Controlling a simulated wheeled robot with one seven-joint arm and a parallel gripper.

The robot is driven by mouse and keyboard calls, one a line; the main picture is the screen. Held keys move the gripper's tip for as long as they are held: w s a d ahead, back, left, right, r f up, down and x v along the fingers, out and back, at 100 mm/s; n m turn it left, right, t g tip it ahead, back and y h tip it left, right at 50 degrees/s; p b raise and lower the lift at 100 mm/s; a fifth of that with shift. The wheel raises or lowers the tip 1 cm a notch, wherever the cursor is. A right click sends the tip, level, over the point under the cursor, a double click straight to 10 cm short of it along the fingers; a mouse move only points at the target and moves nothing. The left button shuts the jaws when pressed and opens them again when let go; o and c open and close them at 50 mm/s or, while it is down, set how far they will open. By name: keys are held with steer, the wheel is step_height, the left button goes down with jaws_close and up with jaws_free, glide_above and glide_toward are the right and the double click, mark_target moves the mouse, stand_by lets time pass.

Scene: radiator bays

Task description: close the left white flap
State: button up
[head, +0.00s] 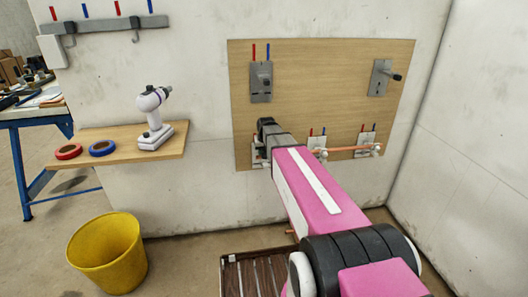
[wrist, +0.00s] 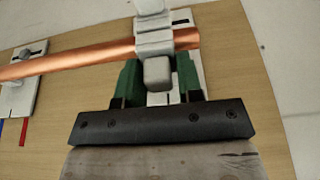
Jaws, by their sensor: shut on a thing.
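The left white flap (wrist: 154,42) lies across the copper pipe (wrist: 75,60) near the pipe's end in the wrist view. Its blocky pale grey knob (wrist: 158,74) sits between the green fingers of my gripper (wrist: 159,82), which is shut on it. The flap's white plate (wrist: 186,73) shows behind, fixed to the wooden board. In the head view my gripper (head: 266,136) is at the board's lower left and covers most of this flap. The pipe (head: 345,150) runs right from there. Whether the flap is fully latched I cannot tell.
Other white fittings sit at the middle (head: 318,143) and right (head: 367,143) of the board's lower row. A shelf (head: 110,140) with a drill (head: 153,118) and a yellow bucket (head: 108,253) are left.

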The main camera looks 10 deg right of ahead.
steer(key=shift+f, duration=0.1)
steer(key=o, duration=0.7)
steer(key=shift+o, duration=0.2)
steer(key=v, duration=1)
steer(key=shift+r, duration=0.35)
steer(key=shift+s, duration=0.15)
steer(key=s+f+g, duration=0.2)
steer(key=s+f, duration=0.6)
steer(key=s, duration=0.3)
steer(key=s+f+g, duration=0.1)
steer(key=s+f, duration=0.7)
steer(key=s, duration=0.4)
steer(key=shift+s+f+g, duration=0.15)
steer(key=shift+f+g, duration=0.15)
steer(key=shift+g, duration=0.1)
